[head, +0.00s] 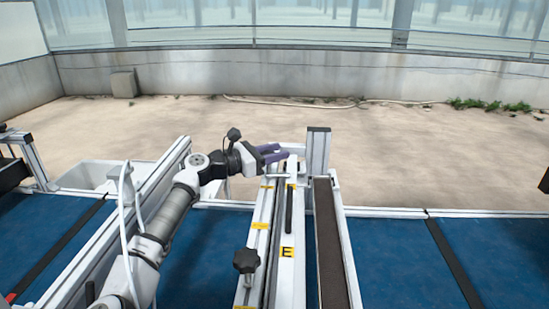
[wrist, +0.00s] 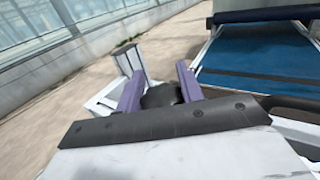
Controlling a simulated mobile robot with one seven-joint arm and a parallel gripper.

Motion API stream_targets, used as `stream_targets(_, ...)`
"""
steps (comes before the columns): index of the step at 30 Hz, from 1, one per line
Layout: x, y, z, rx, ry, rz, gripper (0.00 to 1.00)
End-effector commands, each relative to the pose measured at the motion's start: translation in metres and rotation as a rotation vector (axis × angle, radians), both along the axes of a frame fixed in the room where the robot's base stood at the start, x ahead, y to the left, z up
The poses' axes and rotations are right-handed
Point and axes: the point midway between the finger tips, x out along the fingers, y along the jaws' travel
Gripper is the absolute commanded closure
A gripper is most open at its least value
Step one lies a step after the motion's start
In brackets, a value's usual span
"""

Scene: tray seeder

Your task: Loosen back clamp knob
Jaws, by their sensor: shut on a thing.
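The back clamp knob (wrist: 162,96) shows in the wrist view as a dark, rounded shape between the two purple fingers of my gripper (wrist: 158,82). The fingers are shut on its sides, and the gripper body hides its near part. In the head view my gripper (head: 277,153) is at the far end of the seeder's white rail (head: 262,218), reaching in from the left. The knob cannot be made out there. A second black lobed knob (head: 246,261) stands on the near part of the rail, apart from my gripper.
A white upright post (head: 318,152) stands just right of my gripper. A long dark strip (head: 330,245) runs along the rail's right side. Blue belts (head: 490,250) lie on both sides. A white bin (head: 90,176) is at the left. Bare floor lies beyond.

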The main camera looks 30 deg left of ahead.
Motion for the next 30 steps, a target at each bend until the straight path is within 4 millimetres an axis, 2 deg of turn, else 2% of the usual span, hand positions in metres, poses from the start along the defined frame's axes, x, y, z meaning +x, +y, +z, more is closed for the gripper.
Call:
stream_targets(1, -0.001, 0.000, -0.005, 0.002, -0.003, 0.032, 0.86)
stream_targets(5, 0.000, 0.002, -0.006, 0.005, -0.004, 0.134, 0.86)
stream_targets(24, 0.006, 0.003, 0.011, 0.008, -0.001, 0.606, 0.86)
stream_targets(30, 0.004, 0.007, 0.003, 0.002, -0.009, 0.747, 0.86)
